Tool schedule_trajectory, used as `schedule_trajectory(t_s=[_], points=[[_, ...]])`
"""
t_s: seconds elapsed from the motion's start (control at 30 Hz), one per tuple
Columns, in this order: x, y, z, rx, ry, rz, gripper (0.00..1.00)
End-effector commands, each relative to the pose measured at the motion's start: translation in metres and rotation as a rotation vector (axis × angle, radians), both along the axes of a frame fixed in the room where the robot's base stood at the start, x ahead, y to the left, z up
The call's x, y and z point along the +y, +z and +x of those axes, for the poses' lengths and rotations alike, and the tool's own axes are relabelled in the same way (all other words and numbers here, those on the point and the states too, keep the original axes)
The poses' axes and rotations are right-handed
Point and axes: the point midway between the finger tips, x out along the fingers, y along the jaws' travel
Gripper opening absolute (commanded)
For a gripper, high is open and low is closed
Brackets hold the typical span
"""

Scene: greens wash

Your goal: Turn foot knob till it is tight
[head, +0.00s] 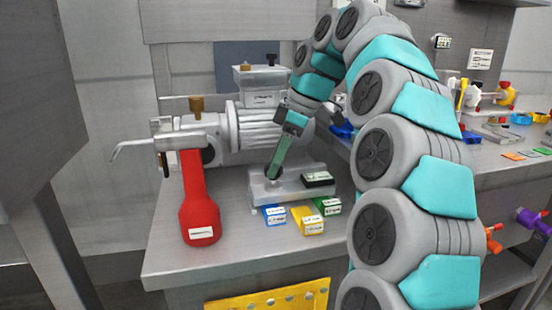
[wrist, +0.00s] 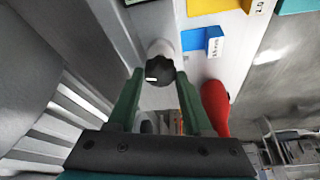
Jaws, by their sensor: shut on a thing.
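The foot knob (wrist: 159,70) is a small dark round knob with a white mark on its face, on a pale round base. In the wrist view it sits between the two green fingertips of my gripper (wrist: 160,78), which is shut on it. In the head view my gripper (head: 273,172) points down at the grey metal foot plate (head: 290,190) in front of the ribbed motor (head: 262,128). The knob is mostly hidden by the fingers there. I cannot tell how tight it is.
Colourful fittings stand on the right bench.

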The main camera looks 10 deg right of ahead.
Motion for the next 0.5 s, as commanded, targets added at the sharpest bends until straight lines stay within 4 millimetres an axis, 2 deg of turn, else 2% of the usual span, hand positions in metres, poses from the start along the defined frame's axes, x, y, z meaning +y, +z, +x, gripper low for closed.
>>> schedule_trajectory(t_s=[0.4, 0.43, 0.5], points=[[0.0, 0.0, 0.0003, -0.002, 0.007, 0.0, 0.0], [0.0, 0.0001, 0.0003, -0.002, 0.007, 0.0, 0.54], [0.0, 0.0, 0.0002, -0.002, 0.007, 0.0, 0.61]])
